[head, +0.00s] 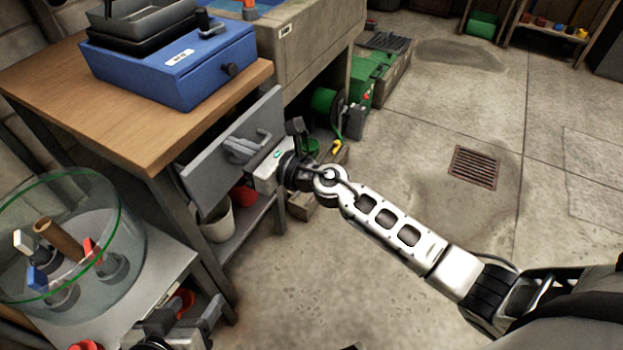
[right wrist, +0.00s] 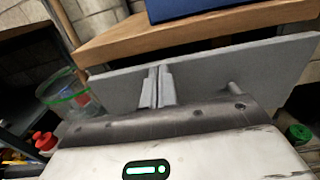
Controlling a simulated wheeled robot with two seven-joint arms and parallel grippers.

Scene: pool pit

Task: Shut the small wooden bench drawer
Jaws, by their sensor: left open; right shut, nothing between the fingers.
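The small drawer has a grey front (head: 205,171) under the wooden bench top (head: 120,115). Its front stands a little out from the bench edge, with a dark gap behind its upper edge. In the right wrist view the drawer front (right wrist: 200,75) spans the picture below the bench top. My right gripper (head: 236,149) is shut and empty, its fingers (right wrist: 157,88) pointing at the drawer front, close to it; I cannot tell if they touch. My left gripper (head: 172,328) is open at the bottom edge of the head view, partly cut off, apart from the drawer.
A blue box (head: 165,80) with black trays sits on the bench. A glass bowl (head: 120,240) with several items stands on a lower table at left. A white bucket (head: 217,223) is on the shelf under the drawer. The floor at right is clear around a drain grate (head: 474,167).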

